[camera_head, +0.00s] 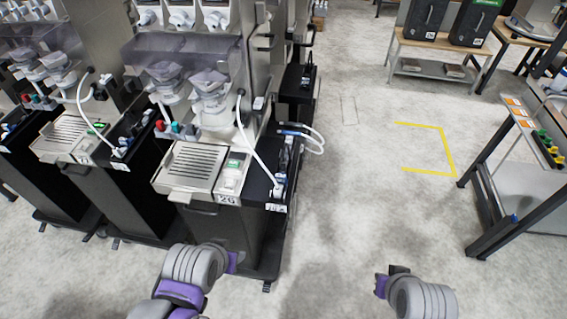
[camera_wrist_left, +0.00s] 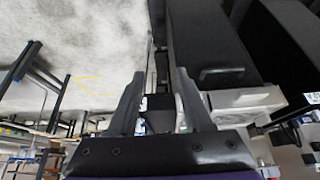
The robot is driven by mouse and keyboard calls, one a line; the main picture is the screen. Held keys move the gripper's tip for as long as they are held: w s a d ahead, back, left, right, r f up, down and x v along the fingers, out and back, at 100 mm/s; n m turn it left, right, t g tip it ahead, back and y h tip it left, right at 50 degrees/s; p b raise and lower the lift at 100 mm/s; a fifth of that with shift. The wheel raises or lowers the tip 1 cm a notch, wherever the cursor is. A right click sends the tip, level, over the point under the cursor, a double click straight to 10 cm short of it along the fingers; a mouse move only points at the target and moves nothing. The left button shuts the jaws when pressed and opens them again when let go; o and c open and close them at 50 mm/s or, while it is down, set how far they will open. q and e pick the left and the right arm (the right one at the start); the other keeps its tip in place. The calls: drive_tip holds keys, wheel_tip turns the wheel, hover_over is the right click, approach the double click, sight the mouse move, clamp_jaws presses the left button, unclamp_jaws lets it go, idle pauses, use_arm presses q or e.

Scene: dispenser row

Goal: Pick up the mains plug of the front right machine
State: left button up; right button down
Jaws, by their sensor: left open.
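The front right machine (camera_head: 203,165) stands at centre left in the head view, with a "26" label on its front. A white cable (camera_head: 246,140) runs down its right side to a small white and grey end piece (camera_head: 278,190) on the black side shelf, which looks like the mains plug. I cannot be sure at this size. My left gripper (camera_wrist_left: 160,75) is open and empty in the left wrist view, with the machine's dark cabinet (camera_wrist_left: 207,45) beyond it. In the head view, my left wrist is low in front of the machine. My right arm's end (camera_head: 390,275) is at lower right, its jaws unclear.
Similar machines (camera_head: 75,135) stand in a row to the left. White hoses (camera_head: 315,138) stick out from the machine's right side. The floor (camera_head: 345,200) to the right is clear up to a dark-framed table (camera_head: 490,195). A yellow floor marking (camera_head: 443,148) lies between.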

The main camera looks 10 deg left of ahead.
use_arm(q)
drive_tip(key=shift+o, duration=0.2)
drive_tip(key=shift+o, duration=0.6)
drive_tip(key=shift+r, duration=0.1)
wheel_tip(320, 180, up, 12)
drive_tip(key=g+p, duration=0.1)
drive_tip(key=g, duration=0.5)
hover_over(283, 160)
drive_tip(key=shift+f, duration=0.45)
wheel_tip(283, 160, down, 5)
drive_tip(key=shift+r, duration=0.2)
drive_tip(key=shift+f, duration=2.8)
